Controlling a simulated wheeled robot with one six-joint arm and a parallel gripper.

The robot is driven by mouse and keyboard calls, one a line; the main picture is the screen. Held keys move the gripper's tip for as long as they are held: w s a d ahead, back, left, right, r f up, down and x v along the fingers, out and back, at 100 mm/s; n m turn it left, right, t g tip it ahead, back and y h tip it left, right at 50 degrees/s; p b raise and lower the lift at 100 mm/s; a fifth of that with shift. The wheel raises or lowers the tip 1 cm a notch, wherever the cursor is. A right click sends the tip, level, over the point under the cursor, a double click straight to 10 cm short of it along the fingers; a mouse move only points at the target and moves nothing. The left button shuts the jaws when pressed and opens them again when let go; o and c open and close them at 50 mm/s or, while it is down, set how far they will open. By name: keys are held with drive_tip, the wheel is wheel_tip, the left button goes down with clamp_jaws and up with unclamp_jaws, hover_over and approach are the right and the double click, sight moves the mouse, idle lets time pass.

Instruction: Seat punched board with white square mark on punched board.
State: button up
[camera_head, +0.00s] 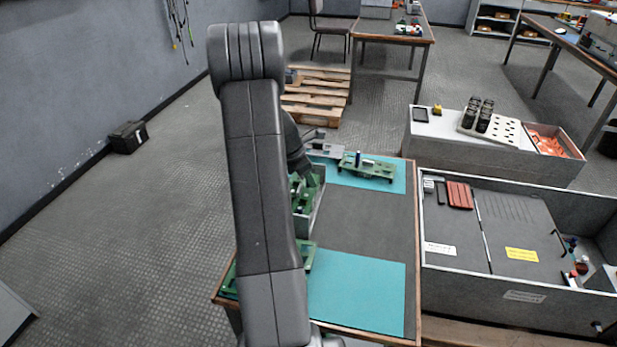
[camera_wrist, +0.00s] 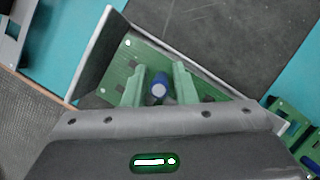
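In the wrist view a green punched board (camera_wrist: 120,72) lies inside a grey open-topped box (camera_wrist: 95,50). A blue upright cylinder (camera_wrist: 159,88) stands on it. My gripper (camera_wrist: 161,72) has its two green fingers on either side of the cylinder, with small gaps showing; it looks open. In the head view my gripper (camera_head: 306,178) is over the box (camera_head: 313,212), partly behind my arm. Another green board (camera_head: 368,168) with a dark upright part is on the far turquoise mat. A third green board (camera_head: 307,255) is partly hidden by my arm. I cannot make out a white square mark.
A grey bracket-like part (camera_head: 325,151) lies on the far mat. The near turquoise mat (camera_head: 355,295) and the dark table middle (camera_head: 370,220) are mostly clear. A large grey bin (camera_head: 470,275) stands to the right of the table.

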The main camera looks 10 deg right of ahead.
drive_tip(key=shift+o, duration=1.1)
drive_tip(key=v, duration=1.3)
drive_tip(key=shift+a+r+p, duration=0.2)
drive_tip(key=shift+r+p, duration=0.15)
drive_tip(key=shift+p, duration=0.05)
drive_tip(key=x, duration=1.3)
drive_tip(key=shift+d+f+b, duration=0.2)
drive_tip(key=shift+f+b, duration=0.1)
drive_tip(key=shift+b, duration=0.1)
drive_tip(key=shift+s+r, duration=0.1)
drive_tip(key=shift+r, duration=0.05)
